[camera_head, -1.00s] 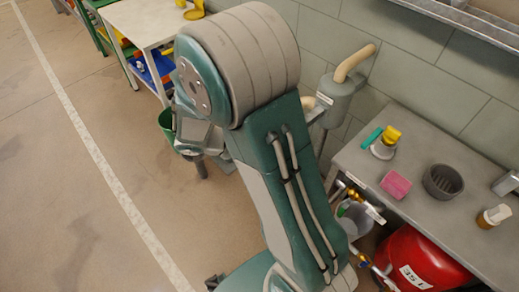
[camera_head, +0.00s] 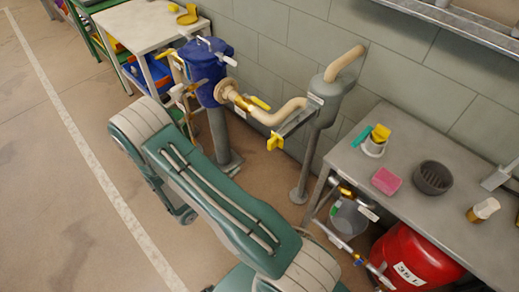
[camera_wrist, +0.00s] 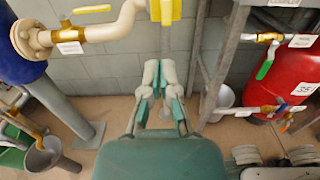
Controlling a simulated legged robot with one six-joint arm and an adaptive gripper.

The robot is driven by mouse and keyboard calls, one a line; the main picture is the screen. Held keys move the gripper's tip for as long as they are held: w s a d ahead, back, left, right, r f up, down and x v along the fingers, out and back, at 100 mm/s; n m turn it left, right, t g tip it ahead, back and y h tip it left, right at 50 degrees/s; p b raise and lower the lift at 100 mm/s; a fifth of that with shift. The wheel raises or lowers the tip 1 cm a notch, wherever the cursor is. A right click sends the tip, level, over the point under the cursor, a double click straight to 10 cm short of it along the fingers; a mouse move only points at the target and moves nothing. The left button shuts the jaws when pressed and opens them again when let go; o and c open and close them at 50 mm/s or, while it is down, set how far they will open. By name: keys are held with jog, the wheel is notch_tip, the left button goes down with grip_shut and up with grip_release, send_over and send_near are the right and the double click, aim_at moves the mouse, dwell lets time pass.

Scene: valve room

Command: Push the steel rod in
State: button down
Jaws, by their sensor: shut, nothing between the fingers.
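I cannot single out the steel rod with certainty in either view. My gripper (camera_wrist: 160,75) shows in the wrist view with its two fingers close together and nothing between them. Its tips point toward the wall, below a yellow handle (camera_wrist: 165,10) at the top edge. That yellow handle also shows in the head view (camera_head: 275,142), at the near end of a narrow grey piece beside the grey vessel (camera_head: 329,98). My gripper is hidden behind my arm in the head view.
A blue vessel (camera_head: 203,75) with a beige pipe (camera_head: 285,113) stands left of the grey vessel. On the right, a grey bench (camera_head: 435,220) holds a pink block (camera_head: 386,181) and a dark bowl (camera_head: 433,178). A red tank (camera_head: 415,258) stands below. Open floor lies to the left.

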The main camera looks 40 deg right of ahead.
aim_at(298, 119)
jog(key=w+d, duration=0.1)
jog(key=d, duration=1.1)
jog(key=shift+d, duration=0.25)
jog(key=shift+d, duration=0.1)
jog(key=d, duration=0.6)
jog(key=w+d, duration=0.1)
jog(key=d, duration=1.1)
jog(key=shift+w+d, duration=0.1)
jog(key=shift+w, duration=0.05)
jog(key=shift+d, duration=0.5)
jog(key=shift+w+r, duration=0.1)
jog(key=shift+r, duration=0.05)
jog(key=shift+w, duration=0.1)
